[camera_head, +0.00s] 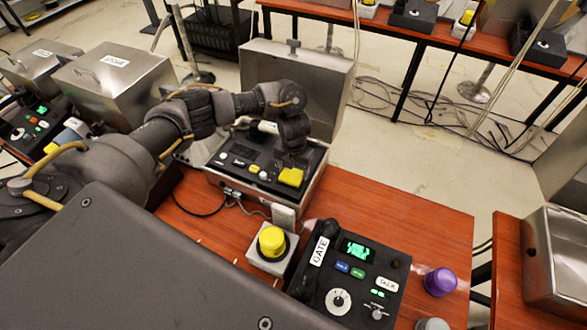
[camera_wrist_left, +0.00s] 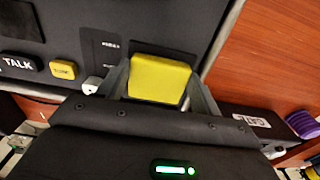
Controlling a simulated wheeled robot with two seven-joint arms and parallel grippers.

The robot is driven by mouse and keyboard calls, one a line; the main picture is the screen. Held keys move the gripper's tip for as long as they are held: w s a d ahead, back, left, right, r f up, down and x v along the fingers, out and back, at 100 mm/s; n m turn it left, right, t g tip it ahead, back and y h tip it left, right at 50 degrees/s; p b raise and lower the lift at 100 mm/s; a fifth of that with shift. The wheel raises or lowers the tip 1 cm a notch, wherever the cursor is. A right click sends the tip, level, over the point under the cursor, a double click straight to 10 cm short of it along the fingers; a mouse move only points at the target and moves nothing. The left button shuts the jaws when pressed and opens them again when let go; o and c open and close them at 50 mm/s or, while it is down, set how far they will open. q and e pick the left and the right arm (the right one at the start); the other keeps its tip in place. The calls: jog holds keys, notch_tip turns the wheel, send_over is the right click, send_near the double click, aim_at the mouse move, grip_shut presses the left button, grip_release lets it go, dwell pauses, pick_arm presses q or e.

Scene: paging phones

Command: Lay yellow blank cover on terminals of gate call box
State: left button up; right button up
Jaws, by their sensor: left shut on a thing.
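The yellow blank cover (camera_head: 291,177) is a small flat block at the near right corner of the dark panel in an open metal case. My left gripper (camera_head: 293,164) is shut on it. In the left wrist view the yellow cover (camera_wrist_left: 160,79) sits between the two fingers, over or against the dark panel; I cannot tell if it touches. The call box labelled GATE (camera_head: 368,248) is on the same table, nearer and to the right, apart from the cover. It has a green display, buttons and a dial. I cannot make out its terminals. My right gripper is not in view.
The open metal case (camera_head: 312,203) has its lid raised behind my left arm. A round yellow button on a white base (camera_head: 256,256) stands between case and gate box. A purple knob-like thing (camera_head: 440,281) stands right of the box. Bare wooden tabletop (camera_head: 424,227) lies behind the gate box.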

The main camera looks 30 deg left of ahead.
aim_at(293, 172)
pick_arm(q)
jog(key=o, duration=1)
jog(key=shift+f, duration=0.1)
jog(key=shift+r+p, duration=0.35)
notch_tip(293, 172, up, 12)
jog(key=shift+f, duration=0.15)
jog(key=shift+p, duration=0.35)
